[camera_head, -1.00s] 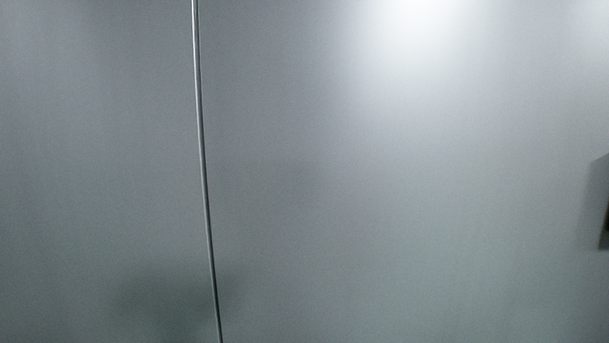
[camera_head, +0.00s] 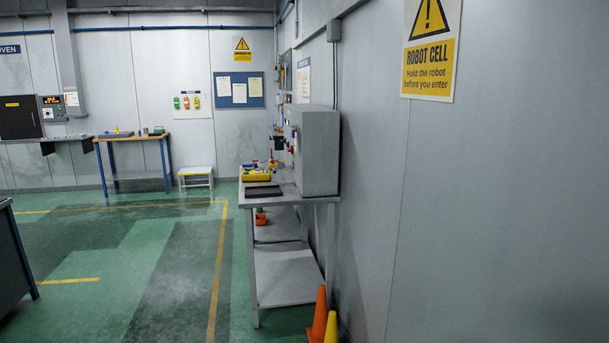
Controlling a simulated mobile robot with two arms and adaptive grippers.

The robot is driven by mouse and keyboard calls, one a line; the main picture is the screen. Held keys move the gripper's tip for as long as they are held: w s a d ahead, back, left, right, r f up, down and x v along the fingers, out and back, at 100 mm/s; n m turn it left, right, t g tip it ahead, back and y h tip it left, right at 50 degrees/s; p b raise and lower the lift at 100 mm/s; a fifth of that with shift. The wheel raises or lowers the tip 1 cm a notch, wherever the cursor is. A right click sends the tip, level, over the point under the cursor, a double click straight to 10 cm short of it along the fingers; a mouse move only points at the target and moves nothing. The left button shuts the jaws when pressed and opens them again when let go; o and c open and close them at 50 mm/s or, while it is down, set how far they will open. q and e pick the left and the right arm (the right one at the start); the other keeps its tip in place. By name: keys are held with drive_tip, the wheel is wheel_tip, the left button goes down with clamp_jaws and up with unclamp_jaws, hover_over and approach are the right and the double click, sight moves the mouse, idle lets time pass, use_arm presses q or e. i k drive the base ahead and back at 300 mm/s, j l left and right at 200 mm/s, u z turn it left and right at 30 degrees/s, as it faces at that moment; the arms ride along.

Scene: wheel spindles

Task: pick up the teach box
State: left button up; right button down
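A small yellow box-shaped thing (camera_head: 256,175) lies on top of a grey metal table (camera_head: 256,202) against the right wall, some way ahead of me. It may be the teach box, but it is too small to tell. A dark flat tray or pad (camera_head: 263,191) lies in front of it near the table's near edge. Neither of my grippers shows in the head view.
A grey cabinet (camera_head: 316,150) stands on the table's right side. An orange cone (camera_head: 318,312) and a yellow cone (camera_head: 331,328) stand by its near leg. A dark bench (camera_head: 14,265) is at the left edge. The green floor (camera_head: 140,270) between is clear.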

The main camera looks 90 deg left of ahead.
sight(264, 174)
drive_tip(key=u, duration=3.15)
